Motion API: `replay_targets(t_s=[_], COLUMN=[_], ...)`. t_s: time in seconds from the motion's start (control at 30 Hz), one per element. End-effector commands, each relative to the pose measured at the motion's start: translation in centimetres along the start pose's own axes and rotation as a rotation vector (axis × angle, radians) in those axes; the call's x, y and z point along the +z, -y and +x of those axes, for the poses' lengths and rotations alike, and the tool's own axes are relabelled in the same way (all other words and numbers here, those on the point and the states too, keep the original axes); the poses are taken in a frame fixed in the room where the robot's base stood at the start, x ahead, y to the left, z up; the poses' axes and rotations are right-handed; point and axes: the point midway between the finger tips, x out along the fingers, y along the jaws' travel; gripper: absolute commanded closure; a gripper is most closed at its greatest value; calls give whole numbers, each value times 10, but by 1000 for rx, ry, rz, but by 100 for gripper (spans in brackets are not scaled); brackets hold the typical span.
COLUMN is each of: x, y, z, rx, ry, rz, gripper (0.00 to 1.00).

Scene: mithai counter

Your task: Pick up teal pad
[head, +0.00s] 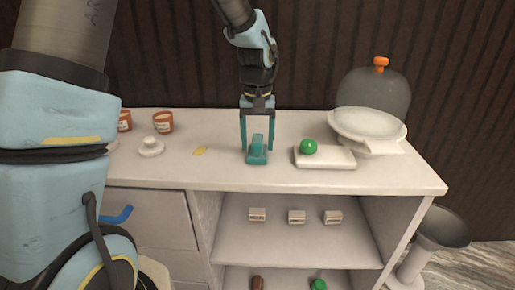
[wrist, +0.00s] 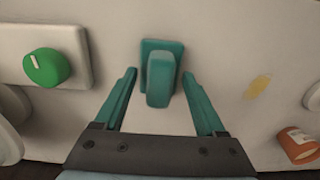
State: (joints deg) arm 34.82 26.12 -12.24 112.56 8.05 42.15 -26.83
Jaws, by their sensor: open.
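The teal pad (head: 257,155) stands on the white counter top, a flat teal base with a raised block on it. In the wrist view the teal pad (wrist: 161,75) lies just beyond and between the fingertips. My gripper (head: 257,141) is open and points down over the pad, its teal fingers on either side of the raised block in the head view. In the wrist view my gripper (wrist: 160,73) has nothing between its jaws but the near part of the block. I cannot tell whether the fingers touch it.
A white board with a green knob (head: 308,147) is right of the pad. A white bowl-topped scale (head: 367,125) and a glass dome (head: 375,90) stand further right. A yellow smear (head: 200,151), a white lidded piece (head: 151,147) and orange jars (head: 163,122) lie left.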

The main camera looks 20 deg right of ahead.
Motion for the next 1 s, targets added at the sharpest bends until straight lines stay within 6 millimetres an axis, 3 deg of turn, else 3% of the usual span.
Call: replay_targets(t_s=[0.17,0.8,1.0], x=[0,0,0], y=[0,0,0], z=[0,0,0], rx=[0,0,0], ry=[0,-1,-1], rz=[0,-1,-1], gripper=[28,100,100])
